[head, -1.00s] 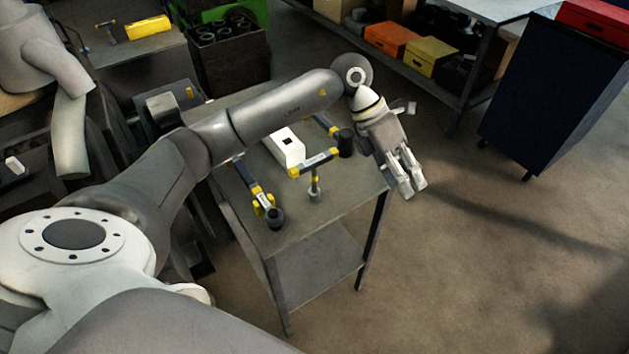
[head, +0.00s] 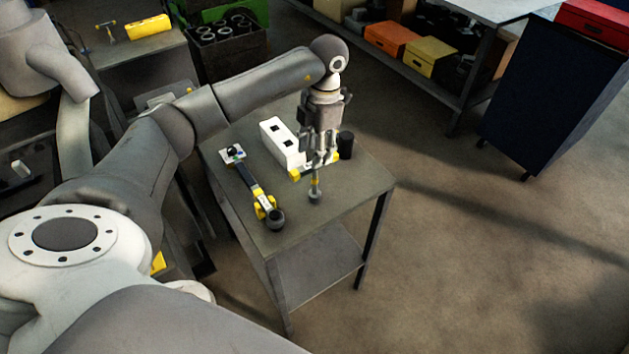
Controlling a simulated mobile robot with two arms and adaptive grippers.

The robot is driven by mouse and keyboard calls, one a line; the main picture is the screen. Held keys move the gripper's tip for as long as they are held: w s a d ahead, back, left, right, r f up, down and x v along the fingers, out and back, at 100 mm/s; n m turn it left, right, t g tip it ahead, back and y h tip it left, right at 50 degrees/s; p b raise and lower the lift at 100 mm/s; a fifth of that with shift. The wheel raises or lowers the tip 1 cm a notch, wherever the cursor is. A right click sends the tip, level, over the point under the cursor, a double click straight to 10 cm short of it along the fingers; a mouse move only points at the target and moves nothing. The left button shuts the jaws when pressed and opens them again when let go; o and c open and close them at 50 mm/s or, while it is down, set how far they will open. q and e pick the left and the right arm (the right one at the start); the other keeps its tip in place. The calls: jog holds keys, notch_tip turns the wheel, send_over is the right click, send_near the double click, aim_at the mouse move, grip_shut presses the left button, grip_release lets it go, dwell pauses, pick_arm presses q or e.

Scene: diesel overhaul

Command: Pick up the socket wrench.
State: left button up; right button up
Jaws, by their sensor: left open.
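A T-shaped tool (head: 315,182) with yellow handle ends and a grey stem is on the small grey table (head: 345,205); it looks like the socket wrench. My left gripper (head: 321,161) points down over its handle, jaws open, and hides the middle of the handle. I cannot tell whether the fingers touch it. A second long tool (head: 258,192), dark with yellow parts and a round dark end, lies to the left. My right gripper is not in view.
The table's front part is bare. A dark cabinet (head: 545,95) stands on the floor at the right.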

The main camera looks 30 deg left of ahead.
aim_at(315, 182)
pick_arm(q)
jog(key=shift+s+f+p, duration=0.1)
jog(key=shift+f+p, duration=0.3)
notch_tip(315, 182, down, 3)
jog(key=shift+s+f+p, duration=0.1)
jog(key=shift+f+p, duration=0.05)
jog(key=shift+p, duration=0.75)
jog(key=shift+f, duration=0.45)
grip_shut()
